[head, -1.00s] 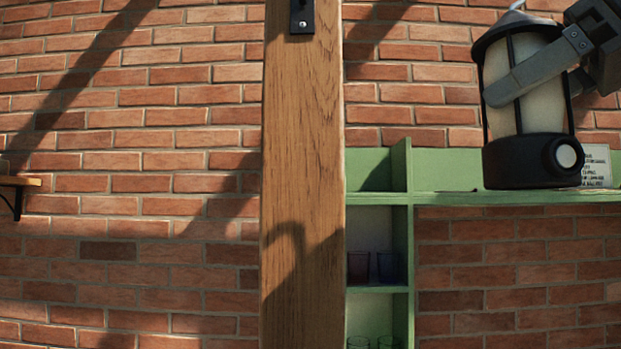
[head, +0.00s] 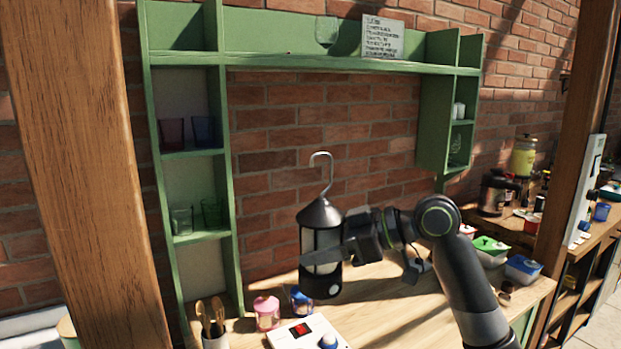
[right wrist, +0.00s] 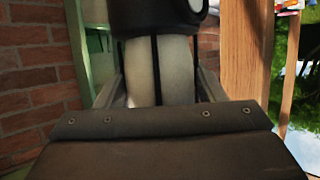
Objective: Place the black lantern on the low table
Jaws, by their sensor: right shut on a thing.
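The black lantern (head: 318,214), with a pale body and a grey hook on top, hangs upright in my right gripper (head: 335,254). In the head view one finger crosses the front of its body. In the right wrist view the lantern (right wrist: 160,75) fills the space between the two fingers (right wrist: 162,92), which touch its sides. It appears above the wooden counter in the head view. My left gripper is in neither view. I cannot identify a low table in these views.
A green shelf unit (head: 340,57) with glasses and a sign stands against the brick wall. The wooden counter (head: 400,305) carries jars, a utensil pot (head: 215,340), a white device (head: 300,333) and lidded boxes (head: 490,250). A thick wooden post (head: 85,180) stands at left.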

